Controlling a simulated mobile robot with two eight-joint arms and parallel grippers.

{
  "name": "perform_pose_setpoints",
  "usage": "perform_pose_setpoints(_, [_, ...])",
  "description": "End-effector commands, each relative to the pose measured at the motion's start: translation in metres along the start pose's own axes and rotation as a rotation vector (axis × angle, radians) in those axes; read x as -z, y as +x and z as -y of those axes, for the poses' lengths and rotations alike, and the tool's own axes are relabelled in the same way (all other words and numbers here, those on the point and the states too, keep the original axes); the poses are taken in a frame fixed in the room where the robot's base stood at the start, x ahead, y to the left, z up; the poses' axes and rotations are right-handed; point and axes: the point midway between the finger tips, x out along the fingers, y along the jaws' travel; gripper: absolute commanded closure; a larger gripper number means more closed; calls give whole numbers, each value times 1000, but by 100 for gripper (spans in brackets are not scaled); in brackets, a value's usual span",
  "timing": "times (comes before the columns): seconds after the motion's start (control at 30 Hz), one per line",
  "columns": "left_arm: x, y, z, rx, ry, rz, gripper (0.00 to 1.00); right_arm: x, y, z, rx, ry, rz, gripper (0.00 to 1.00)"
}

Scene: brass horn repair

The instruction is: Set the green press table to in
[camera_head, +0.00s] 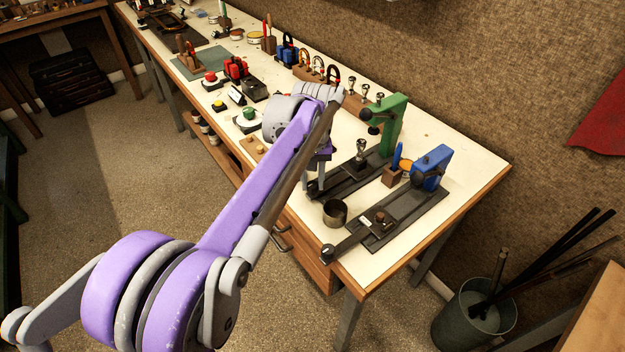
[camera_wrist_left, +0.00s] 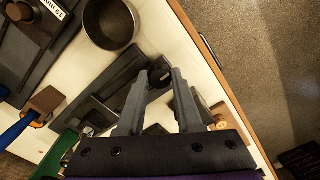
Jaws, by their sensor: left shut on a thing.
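The green press (camera_head: 388,122) stands near the back right of the bench; a green part of it shows in the left wrist view (camera_wrist_left: 62,148). Its dark sliding table (camera_head: 347,174) reaches from under the press toward the bench's front edge, with a silver piece (camera_head: 361,152) on it. A round black knob (camera_wrist_left: 160,74) is at the table's front end. My left gripper (camera_wrist_left: 160,78) is shut on this knob, a finger on each side. In the head view the gripper (camera_head: 315,184) is partly hidden by my arm. My right gripper is not seen.
The blue press (camera_head: 431,166) with its own extended table (camera_head: 392,222) is to the right. A metal cup (camera_head: 335,212) stands between the two tables near the front edge. A wooden block (camera_head: 392,177) with a blue-handled tool is between the presses. Several small items lie left of my gripper.

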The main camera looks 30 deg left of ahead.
Motion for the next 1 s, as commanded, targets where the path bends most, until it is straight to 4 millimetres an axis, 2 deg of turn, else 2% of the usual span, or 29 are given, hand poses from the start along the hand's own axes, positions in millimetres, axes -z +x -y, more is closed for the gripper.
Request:
perform_pose_setpoints(0.17, [4,-1,-5,0,1,0,100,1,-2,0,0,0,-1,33])
perform_pose_setpoints(0.43, [23,-2,-35,-1,2,-2,100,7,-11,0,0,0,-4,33])
perform_pose_setpoints(0.73, [26,-1,-38,-3,1,-5,100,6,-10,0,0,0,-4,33])
perform_pose_setpoints(0.77, [26,-1,-38,-4,1,-5,64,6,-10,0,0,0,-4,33])
perform_pose_setpoints(0.9, [25,-1,-37,-3,1,-4,39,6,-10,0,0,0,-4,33])
perform_pose_setpoints(0.93, [25,-1,-37,-2,1,-3,36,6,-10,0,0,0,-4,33])
perform_pose_setpoints(1.0, [25,0,-37,-2,0,-2,36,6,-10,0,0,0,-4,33])
